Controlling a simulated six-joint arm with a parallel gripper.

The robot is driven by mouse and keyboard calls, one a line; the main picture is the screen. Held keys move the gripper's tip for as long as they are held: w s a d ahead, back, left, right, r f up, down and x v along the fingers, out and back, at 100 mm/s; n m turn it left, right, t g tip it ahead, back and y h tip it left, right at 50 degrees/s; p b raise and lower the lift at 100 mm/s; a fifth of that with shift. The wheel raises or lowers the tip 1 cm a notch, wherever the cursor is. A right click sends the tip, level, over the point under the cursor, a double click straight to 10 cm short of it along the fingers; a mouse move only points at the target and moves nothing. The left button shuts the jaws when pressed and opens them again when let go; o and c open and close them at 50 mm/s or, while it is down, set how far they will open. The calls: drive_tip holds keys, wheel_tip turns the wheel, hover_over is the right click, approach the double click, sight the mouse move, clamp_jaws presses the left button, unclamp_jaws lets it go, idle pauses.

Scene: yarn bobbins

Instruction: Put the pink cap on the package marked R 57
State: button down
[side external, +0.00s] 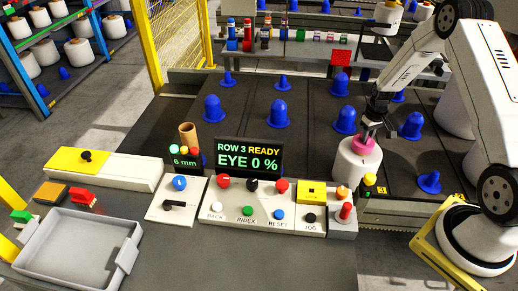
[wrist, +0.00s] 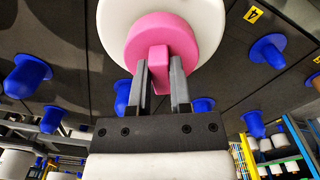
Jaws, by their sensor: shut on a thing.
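The pink cap (side external: 363,145) is at the top of a white package (side external: 357,171) right of the display. My gripper (side external: 370,129) comes down from above and is shut on the cap. In the wrist view my gripper (wrist: 160,68) has its two fingers on either side of the raised block of the pink cap (wrist: 133,42). The white package (wrist: 112,15) shows as a wider round face behind the cap. I cannot tell whether the cap rests on it or hangs just above. No R 57 mark is readable on the package.
Several blue pegs, such as one (side external: 277,114), stand on the dark panels around the package. A control console (side external: 265,218) with a display (side external: 247,157) lies in front. A grey tray (side external: 78,250) is at the lower left. A brown tube (side external: 188,134) stands left of the display.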

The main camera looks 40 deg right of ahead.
drive_tip(key=shift+f, duration=0.3)
idle(0.4)
drive_tip(key=shift+c, duration=2.3)
unclamp_jaws()
drive_tip(key=shift+r, duration=0.15)
drive_tip(key=shift+r, duration=3.75)
